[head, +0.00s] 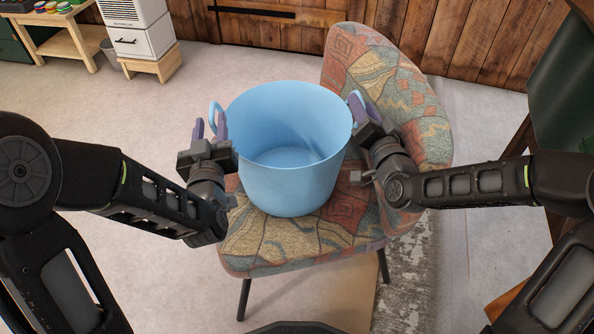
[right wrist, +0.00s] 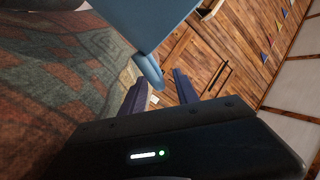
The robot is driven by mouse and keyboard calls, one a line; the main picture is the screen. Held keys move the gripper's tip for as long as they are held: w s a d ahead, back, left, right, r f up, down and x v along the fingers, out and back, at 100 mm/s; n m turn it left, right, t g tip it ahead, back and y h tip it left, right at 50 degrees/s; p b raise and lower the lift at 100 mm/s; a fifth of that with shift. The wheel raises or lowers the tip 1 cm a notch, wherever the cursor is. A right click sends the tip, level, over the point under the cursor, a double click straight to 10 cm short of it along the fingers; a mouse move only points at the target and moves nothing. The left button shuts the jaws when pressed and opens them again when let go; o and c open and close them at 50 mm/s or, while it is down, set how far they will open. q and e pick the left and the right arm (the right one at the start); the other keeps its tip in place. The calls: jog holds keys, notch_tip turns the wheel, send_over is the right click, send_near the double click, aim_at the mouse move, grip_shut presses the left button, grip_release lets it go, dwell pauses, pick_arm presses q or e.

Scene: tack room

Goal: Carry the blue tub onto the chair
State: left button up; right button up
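The light blue tub (head: 290,185) is upright on the seat of the patterned chair (head: 255,245), with no gap visible beneath it. It is empty and has a loop handle on each side. My left gripper (head: 210,128) is beside the left handle (head: 214,108), its purple fingers spread apart. My right gripper (head: 364,108) is beside the right handle (head: 352,98). In the right wrist view, my right gripper's fingers (right wrist: 160,88) are apart, and the handle (right wrist: 149,70) lies just beyond the gap between their tips. The tub wall (right wrist: 145,20) fills the top there.
The chair's backrest (head: 400,90) rises behind and right of the tub. A dark green chair (head: 560,90) stands at the far right. A white cabinet (head: 140,35) and a wooden bench (head: 70,40) stand at the back left. The floor at left is clear.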

pick_arm(q)
jog(key=shift+s, duration=0.25)
pick_arm(e)
jog(key=v, duration=0.7)
jog(key=shift+s, duration=0.3)
jog(key=shift+d, duration=0.1)
dwell(0.3)
